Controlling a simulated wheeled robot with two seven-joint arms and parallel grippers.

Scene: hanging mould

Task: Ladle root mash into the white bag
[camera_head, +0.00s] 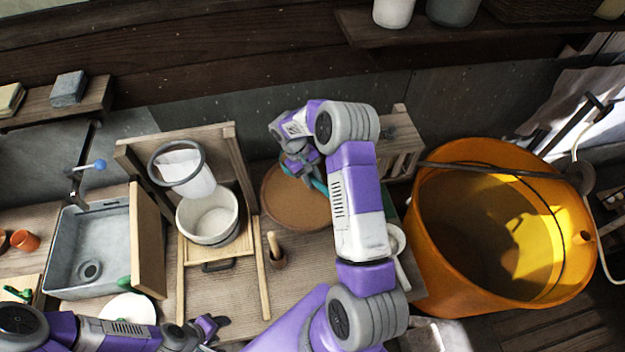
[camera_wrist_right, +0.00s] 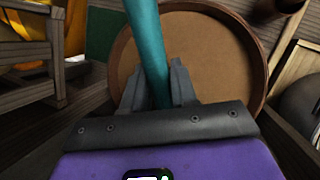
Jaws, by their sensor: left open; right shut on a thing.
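The white bag (camera_head: 190,174) hangs open from a dark ring (camera_head: 153,160) on a wooden stand at the left of the head view. A white pot (camera_head: 208,217) stands below it. The root mash, a flat brown mass (camera_head: 290,207), fills a round wooden tub in the middle; it also shows in the right wrist view (camera_wrist_right: 215,55). My right gripper (camera_head: 308,172) is over the tub's back part, shut on the teal ladle handle (camera_wrist_right: 146,40). The ladle's bowl is hidden. My left gripper (camera_head: 208,328) is open and empty, low at the front, away from the bag.
A grey sink (camera_head: 92,235) with an upright wooden board (camera_head: 147,240) lies left of the stand. A large orange bucket (camera_head: 432,240) is at the right. A shelf overhangs the back right.

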